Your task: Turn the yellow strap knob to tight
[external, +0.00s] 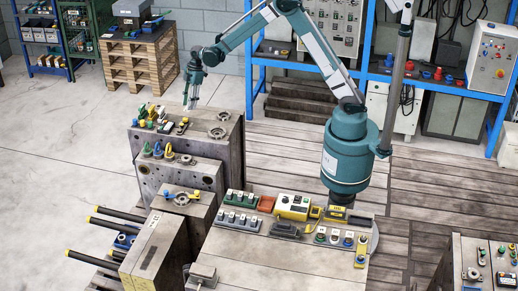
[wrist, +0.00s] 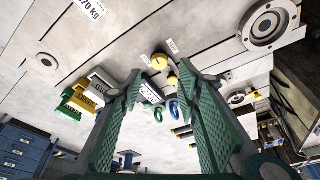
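A round yellow knob (wrist: 159,62) sits on the pale mould face in the wrist view, just beyond my fingertips. Small white labels (wrist: 172,45) lie beside it, too small to read. A second, smaller yellow piece (wrist: 172,80) is close below it, partly behind the right finger. My gripper (wrist: 158,84) is open, with nothing between its two green fingers. In the external view my gripper (external: 190,104) hangs above the tall mould block (external: 205,145), apart from its top. Yellow pieces (external: 150,124) stand on that block's left side; I cannot tell there which is the knob.
A round flange (wrist: 268,24) is at upper right. Black-handled bars (external: 95,232) stick out from the lower moulds.

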